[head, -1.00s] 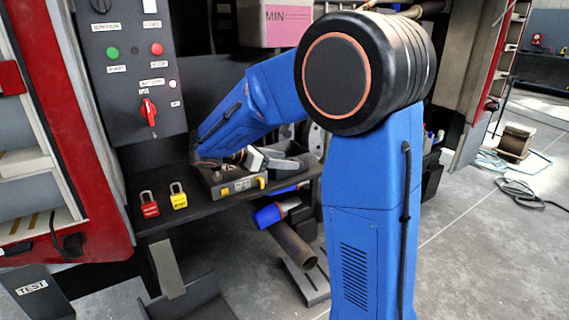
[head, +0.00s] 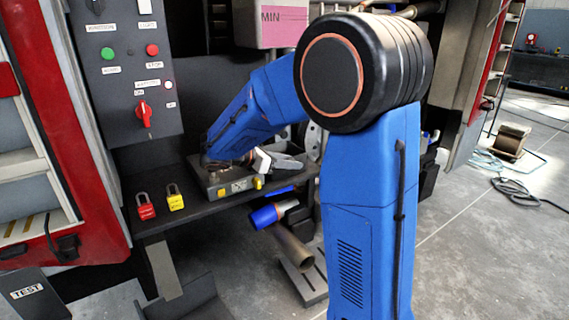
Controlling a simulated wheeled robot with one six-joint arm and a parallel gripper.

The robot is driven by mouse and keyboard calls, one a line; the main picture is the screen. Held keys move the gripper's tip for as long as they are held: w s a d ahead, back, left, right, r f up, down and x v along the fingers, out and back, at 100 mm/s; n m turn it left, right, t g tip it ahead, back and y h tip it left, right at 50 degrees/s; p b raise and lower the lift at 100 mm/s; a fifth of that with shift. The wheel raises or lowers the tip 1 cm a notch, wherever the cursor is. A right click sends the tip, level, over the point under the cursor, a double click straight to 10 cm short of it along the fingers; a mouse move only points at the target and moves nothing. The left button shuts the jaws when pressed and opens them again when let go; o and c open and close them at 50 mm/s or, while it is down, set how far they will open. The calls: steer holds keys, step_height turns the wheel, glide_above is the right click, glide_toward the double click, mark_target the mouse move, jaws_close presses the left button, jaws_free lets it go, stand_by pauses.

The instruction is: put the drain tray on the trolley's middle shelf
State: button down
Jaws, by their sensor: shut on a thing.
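My blue arm reaches over a dark shelf below a control panel, and its end comes down onto or just above a dark grey open unit (head: 213,190) with a label and yellow catches. My gripper (head: 250,160) shows only in small part there, behind my forearm. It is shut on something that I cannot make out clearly. A pale block (head: 264,160) and a flat grey piece (head: 286,163) show beside it. I cannot tell which thing is the drain tray. I cannot make out the trolley or its middle shelf.
A red padlock (head: 146,207) and a yellow padlock (head: 175,198) lie on the dark shelf (head: 195,213). A blue-ended cylinder (head: 268,215) and a brown pipe (head: 292,248) are below. A control panel (head: 128,75) stands behind. Open floor lies to the right, with a cable spool (head: 511,140).

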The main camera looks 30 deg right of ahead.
steer(key=shift+s+r, duration=0.2)
steer(key=shift+r, duration=0.3)
step_height(320, 180, up, 6)
steer(key=s, duration=1.9)
steer(key=shift+s+d, duration=0.3)
steer(key=shift+d, duration=0.05)
